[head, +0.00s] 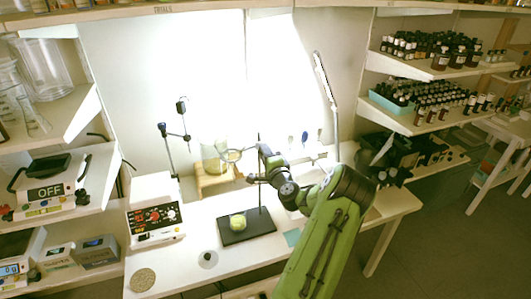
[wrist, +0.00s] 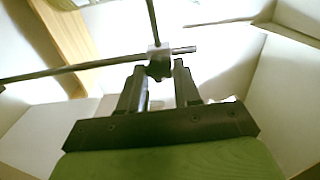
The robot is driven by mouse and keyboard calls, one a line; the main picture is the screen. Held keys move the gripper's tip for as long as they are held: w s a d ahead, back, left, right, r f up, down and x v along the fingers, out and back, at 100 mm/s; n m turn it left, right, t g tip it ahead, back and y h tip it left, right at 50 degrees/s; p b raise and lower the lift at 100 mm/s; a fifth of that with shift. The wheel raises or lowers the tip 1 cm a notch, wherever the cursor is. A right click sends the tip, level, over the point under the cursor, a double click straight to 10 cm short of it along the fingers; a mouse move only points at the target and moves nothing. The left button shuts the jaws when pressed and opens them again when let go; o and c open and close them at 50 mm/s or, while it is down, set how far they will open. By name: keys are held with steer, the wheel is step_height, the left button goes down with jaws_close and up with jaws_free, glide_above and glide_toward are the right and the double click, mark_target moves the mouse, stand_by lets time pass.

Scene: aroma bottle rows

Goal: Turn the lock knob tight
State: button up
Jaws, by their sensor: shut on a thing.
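The lock knob (wrist: 159,69) is a small dark knob on the clamp block (wrist: 158,52), where a horizontal rod (wrist: 80,68) meets an upright rod (wrist: 153,20). In the wrist view, my gripper (wrist: 160,70) has one finger on each side of the knob and is shut on it. In the head view, my gripper (head: 251,178) is at the upright stand rod (head: 261,197), which rises from a dark base plate (head: 262,221). The knob is too small to tell in the head view. A ring (head: 233,155) shows near the stand.
A yellow-green round object (head: 238,222) sits on the base plate. A glass vessel (head: 214,160) on a wooden stand is behind. Bottle shelves (head: 435,70) are at right.

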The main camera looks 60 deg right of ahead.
steer(key=m+p, duration=1.1)
steer(key=m, duration=1)
steer(key=shift+m, duration=0.3)
steer(key=shift+w+f+m, duration=0.1)
steer(key=shift+m, duration=0.2)
steer(key=o, duration=1.1)
steer(key=shift+a, duration=0.1)
steer(key=shift+c, duration=0.2)
steer(key=b+v, duration=0.3)
steer(key=v, duration=1.2)
steer(key=shift+s+a, duration=0.25)
steer(key=shift+s, duration=0.05)
